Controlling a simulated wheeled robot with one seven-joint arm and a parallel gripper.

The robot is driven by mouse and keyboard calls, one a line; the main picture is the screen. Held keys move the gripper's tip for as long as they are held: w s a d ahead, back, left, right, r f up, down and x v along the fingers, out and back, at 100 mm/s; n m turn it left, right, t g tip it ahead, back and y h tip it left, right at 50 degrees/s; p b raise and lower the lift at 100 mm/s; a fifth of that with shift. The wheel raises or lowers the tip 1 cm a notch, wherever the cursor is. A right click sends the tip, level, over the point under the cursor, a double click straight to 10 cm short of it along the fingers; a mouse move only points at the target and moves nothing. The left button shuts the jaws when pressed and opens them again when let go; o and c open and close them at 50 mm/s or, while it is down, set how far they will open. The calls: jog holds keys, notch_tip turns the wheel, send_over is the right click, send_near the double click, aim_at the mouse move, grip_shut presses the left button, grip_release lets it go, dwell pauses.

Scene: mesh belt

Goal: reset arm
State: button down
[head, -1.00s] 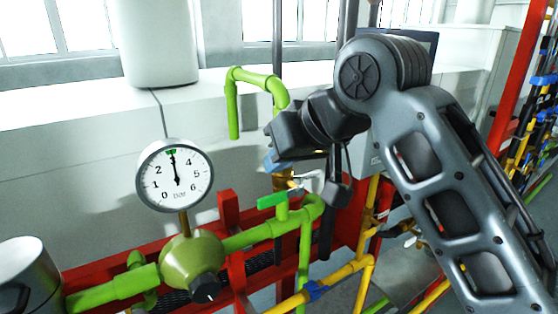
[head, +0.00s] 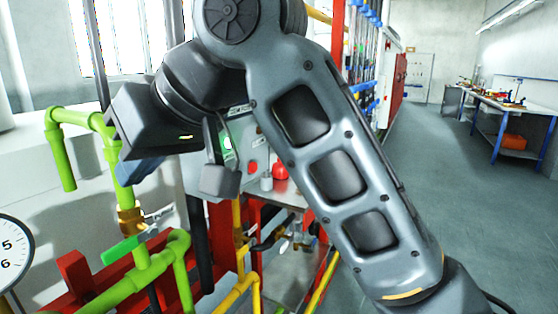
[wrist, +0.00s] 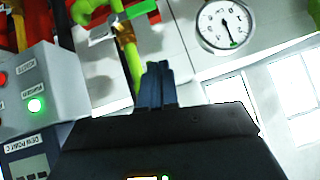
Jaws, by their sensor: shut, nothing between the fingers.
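My arm (head: 335,160) reaches up from the lower right in the head view and bends over at the top left. My gripper (head: 138,171) points down there, close to the green pipe in the picture. In the wrist view my gripper's dark blue fingers (wrist: 157,84) are together with nothing between them. The wrist view looks upside down at the pipework, with the gauge beyond the fingers.
A green pipe (head: 60,155) with a brass valve (head: 130,219) stands at left, beside a gauge (head: 12,255). A control box (wrist: 40,95) has a lit green button. A blue-legged workbench (head: 515,105) stands far right; the floor (head: 470,210) before it is clear.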

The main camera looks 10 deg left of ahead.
jog(key=w+d+f+m+t+y, duration=0.1)
jog(key=d+f+m+t+y, duration=0.35)
jog(key=f, duration=1.25)
jog(key=s+d+f+m+t+h, duration=0.35)
jog(key=d+f, duration=0.25)
jog(key=d, duration=0.2)
jog(key=s+d+f+m+t+h, duration=0.2)
jog(key=s+d+f+m, duration=0.1)
jog(key=d+f+m, duration=0.3)
jog(key=s+d+f+t+h, duration=0.1)
jog(key=s+d+f+h, duration=0.15)
jog(key=s+d, duration=0.45)
jog(key=s+d+f+t+h, duration=0.1)
jog(key=s+d+f+h, duration=0.15)
jog(key=s+d, duration=0.5)
jog(key=s+d+r+h, duration=0.1)
jog(key=s+d+r, duration=0.2)
jog(key=s, duration=0.3)
jog(key=s+d+r+n+h, duration=0.1)
jog(key=s+d+r+h, duration=0.1)
jog(key=s+d, duration=0.3)
jog(key=shift+s+r+n+t, duration=0.3)
jog(key=shift+s+r, duration=0.15)
jog(key=shift+s, duration=0.75)
